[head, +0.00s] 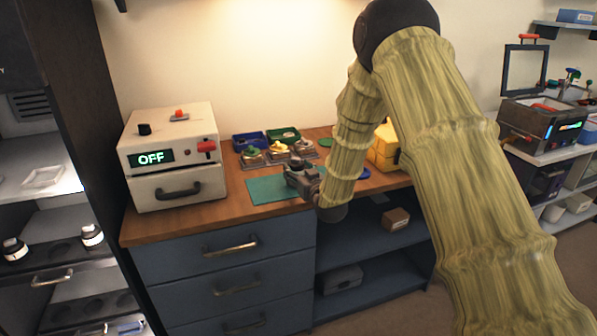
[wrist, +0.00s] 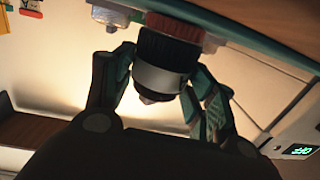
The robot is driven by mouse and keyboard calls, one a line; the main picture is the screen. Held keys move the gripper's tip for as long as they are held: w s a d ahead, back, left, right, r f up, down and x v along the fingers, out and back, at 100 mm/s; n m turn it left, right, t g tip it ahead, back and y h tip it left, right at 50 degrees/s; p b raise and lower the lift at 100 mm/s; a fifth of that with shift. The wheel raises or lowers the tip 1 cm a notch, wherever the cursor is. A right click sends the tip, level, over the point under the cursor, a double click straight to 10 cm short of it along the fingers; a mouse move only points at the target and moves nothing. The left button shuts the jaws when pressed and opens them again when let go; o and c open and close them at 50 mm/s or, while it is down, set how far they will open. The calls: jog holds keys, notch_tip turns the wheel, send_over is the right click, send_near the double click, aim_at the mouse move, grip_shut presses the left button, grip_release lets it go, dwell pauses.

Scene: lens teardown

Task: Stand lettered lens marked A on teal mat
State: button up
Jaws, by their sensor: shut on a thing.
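The teal mat (head: 265,190) lies flat on the wooden counter, right of the white box. My gripper (head: 302,176) is over the mat's right part. In the wrist view my gripper (wrist: 163,75) is shut on a dark lens (wrist: 160,76) with a silver band, fingers on both sides. A red part shows at the lens's far end; I cannot tell whether it belongs to the lens. No letter is readable, and a gap between lens and mat cannot be judged.
The white box (head: 172,157) reads OFF and stands at the counter's left. Blue (head: 249,140) and green (head: 284,135) bins stand behind small grey holders with coloured parts. A yellow block (head: 384,148) stands right, partly behind my arm. The mat's left part is clear.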

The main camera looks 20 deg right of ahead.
jog(key=o, duration=1.1)
jog(key=shift+s, duration=0.1)
jog(key=s+d, duration=0.1)
jog(key=s, duration=1.1)
jog(key=s+a+f+m+g+h+p, duration=0.15)
jog(key=s+f+g, duration=0.35)
jog(key=s+f, duration=0.65)
jog(key=s+a+f+g+p, duration=0.2)
jog(key=s+f+g, duration=0.2)
jog(key=s+f, duration=0.75)
jog(key=s+a+f+g+p, duration=0.1)
jog(key=s+f+g, duration=0.3)
jog(key=s, duration=0.9)
jog(key=s+a+f+g, duration=0.1)
jog(key=s+f+g, duration=0.3)
jog(key=s, duration=0.9)
notch_tip(320, 180, down, 3)
jog(key=shift+r+p, duration=0.15)
jog(key=shift+p, duration=0.25)
